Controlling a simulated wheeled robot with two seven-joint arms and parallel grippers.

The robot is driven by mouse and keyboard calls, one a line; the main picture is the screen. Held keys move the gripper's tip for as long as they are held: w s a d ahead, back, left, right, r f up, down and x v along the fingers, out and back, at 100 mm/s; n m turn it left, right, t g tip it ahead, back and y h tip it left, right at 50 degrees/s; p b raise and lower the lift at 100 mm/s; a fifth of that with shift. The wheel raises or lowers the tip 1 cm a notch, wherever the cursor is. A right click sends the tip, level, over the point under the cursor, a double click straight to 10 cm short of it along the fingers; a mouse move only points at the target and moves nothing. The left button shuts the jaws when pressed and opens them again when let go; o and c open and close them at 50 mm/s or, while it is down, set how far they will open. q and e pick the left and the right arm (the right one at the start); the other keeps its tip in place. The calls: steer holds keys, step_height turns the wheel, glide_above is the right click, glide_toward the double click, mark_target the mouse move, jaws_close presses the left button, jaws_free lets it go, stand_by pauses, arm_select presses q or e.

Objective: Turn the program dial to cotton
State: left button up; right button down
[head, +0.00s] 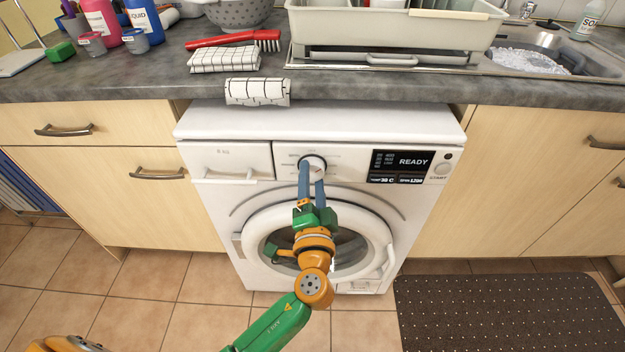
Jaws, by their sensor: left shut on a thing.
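The white washing machine (220,135) stands under the counter. Its round program dial (314,160) sits in the middle of the front panel, with small marks around it too tiny to read. My left gripper (311,174) reaches up from below, its two blue fingers shut on the dial, hiding its lower part. The dial's pointer position cannot be read. The display (400,166) right of the dial reads READY, with a temperature of about 30 C and spin 1200. A start button (442,168) is at the right end. My right gripper is not in view.
The round door (256,238) is shut below the dial, behind my arm. A checkered cloth (258,92) hangs over the counter edge above the machine. A red brush (235,40) and dish rack (400,28) stand on the counter. A dark mat (510,310) lies on the floor, right.

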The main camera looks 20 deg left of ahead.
arm_select(q)
steer(key=o, duration=1.4)
steer(key=shift+c, duration=0.2)
steer(key=b+v, duration=0.1)
steer(key=v, duration=0.6)
